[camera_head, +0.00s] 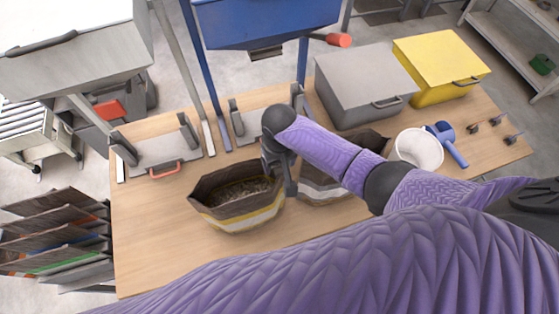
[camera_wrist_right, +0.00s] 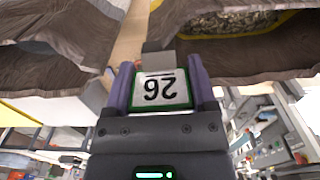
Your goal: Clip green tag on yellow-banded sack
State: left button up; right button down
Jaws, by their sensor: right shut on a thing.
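The yellow-banded sack (camera_head: 238,220) stands open on the table in the head view, with brown pellets inside and a pale stripe above the yellow band. My right gripper (camera_head: 285,178) is at its right rim, between it and a second brown sack (camera_head: 322,186) partly hidden by my right arm. My left gripper is out of view.
A grey bin (camera_head: 365,85) and a yellow bin (camera_head: 440,65) stand at the back right. A white tub (camera_head: 418,150) and blue scoop (camera_head: 446,145) are in front of them. The table's front left is clear.

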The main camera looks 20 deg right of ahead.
jog(key=shift+s+f, duration=0.2)
jog(key=shift+f, duration=0.05)
jog(key=shift+c, duration=1.6)
grip_release()
jog(key=o, duration=0.3)
jog(key=shift+w, duration=0.2)
notch_tip(320, 180, up, 10)
jog(key=shift+r+p, duration=0.1)
jog(key=shift+p, duration=1)
